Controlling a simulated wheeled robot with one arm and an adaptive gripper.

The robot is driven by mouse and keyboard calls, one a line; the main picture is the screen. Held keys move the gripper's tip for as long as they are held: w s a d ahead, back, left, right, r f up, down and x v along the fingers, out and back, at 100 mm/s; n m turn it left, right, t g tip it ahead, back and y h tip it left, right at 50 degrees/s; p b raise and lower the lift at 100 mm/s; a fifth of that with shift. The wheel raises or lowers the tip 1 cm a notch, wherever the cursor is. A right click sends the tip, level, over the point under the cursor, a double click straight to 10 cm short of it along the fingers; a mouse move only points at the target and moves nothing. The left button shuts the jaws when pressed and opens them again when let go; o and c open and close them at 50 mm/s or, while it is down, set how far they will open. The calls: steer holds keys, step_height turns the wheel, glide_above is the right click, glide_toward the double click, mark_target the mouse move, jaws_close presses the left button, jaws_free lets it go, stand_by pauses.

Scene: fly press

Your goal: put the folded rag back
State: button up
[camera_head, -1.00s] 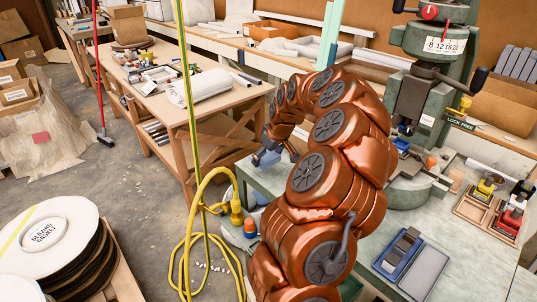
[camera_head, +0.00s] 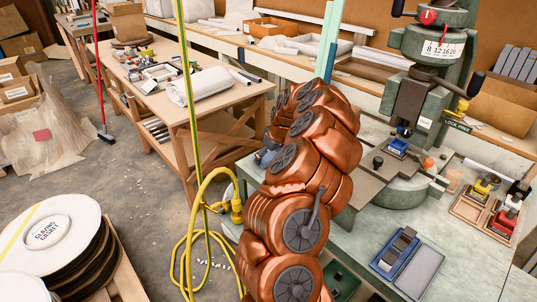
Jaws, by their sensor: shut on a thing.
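My gripper (camera_head: 266,156) is at the far end of my copper arm, beyond the bench's left edge in the picture. Only a small part of it shows; my arm hides most of it. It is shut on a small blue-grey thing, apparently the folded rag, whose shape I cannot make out. The green fly press (camera_head: 432,45) stands on the bench at the upper right. A blue block (camera_head: 397,147) sits under its ram. No other folded rag is clearly visible.
A blue tray (camera_head: 395,258) and a grey plate (camera_head: 419,272) lie on the pale bench (camera_head: 462,275). A wooden holder (camera_head: 468,209) with yellow and red tools is at right. A yellow hose (camera_head: 186,245) hangs left of my arm. A green bin (camera_head: 340,280) is partly hidden.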

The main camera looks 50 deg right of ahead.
steer(key=shift+f, duration=0.2)
steer(key=o, duration=0.9)
steer(key=shift+c, duration=0.2)
